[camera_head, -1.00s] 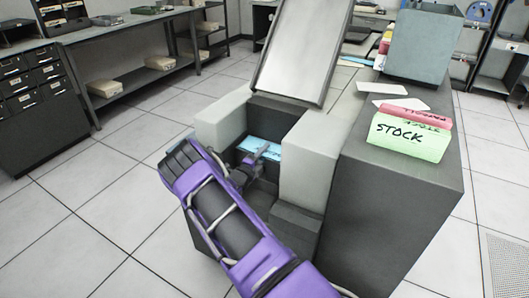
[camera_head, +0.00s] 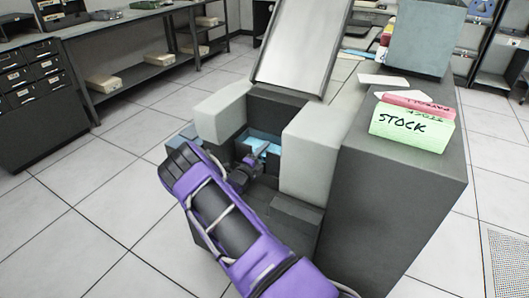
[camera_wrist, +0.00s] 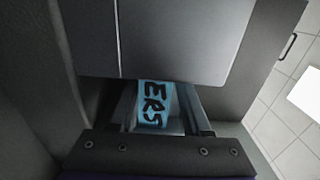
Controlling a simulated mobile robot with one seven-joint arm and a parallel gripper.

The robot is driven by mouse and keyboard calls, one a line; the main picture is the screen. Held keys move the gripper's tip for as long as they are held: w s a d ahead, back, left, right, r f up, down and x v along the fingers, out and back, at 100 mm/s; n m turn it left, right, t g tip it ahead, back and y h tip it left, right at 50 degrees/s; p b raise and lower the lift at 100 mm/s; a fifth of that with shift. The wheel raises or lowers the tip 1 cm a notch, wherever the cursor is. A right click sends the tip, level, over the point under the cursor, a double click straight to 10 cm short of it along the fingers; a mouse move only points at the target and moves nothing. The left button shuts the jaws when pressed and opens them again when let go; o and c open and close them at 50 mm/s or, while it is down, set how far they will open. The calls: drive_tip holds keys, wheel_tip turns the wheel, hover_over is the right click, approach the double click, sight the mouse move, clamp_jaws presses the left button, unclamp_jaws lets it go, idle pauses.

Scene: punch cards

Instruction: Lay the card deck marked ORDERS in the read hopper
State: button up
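The blue ORDERS deck (camera_head: 262,143) sits low in the slot between the pale side blocks of the reader, below the sloped metal plate. In the wrist view, the deck (camera_wrist: 154,104) shows the letters "ERS"; the rest of its label is hidden under the machine's edge. My gripper (camera_head: 257,158) reaches into this slot from the front. Its fingers (camera_wrist: 158,92) flank the deck closely on both sides and appear shut on it. The read hopper appears to be this slot (camera_head: 240,107); its floor and the deck's underside are hidden.
A green STOCK deck (camera_head: 413,126) and a pink deck (camera_head: 417,102) lie on the cabinet top at right, beside white cards (camera_head: 384,80) and a grey-blue box (camera_head: 425,40). A workbench (camera_head: 120,27) stands at back left. Floor at left is clear.

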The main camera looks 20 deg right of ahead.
drive_tip(key=o, duration=0.3)
drive_tip(key=shift+s+f, duration=0.1)
drive_tip(key=shift+a, duration=0.1)
drive_tip(key=shift+s+a+f, duration=0.1)
drive_tip(key=shift+s+a, duration=0.1)
drive_tip(key=p+v, duration=0.2)
drive_tip(key=v, duration=1.4)
drive_tip(key=shift+s+a+r, duration=0.15)
drive_tip(key=shift+a+r, duration=0.1)
drive_tip(key=shift+a, duration=0.05)
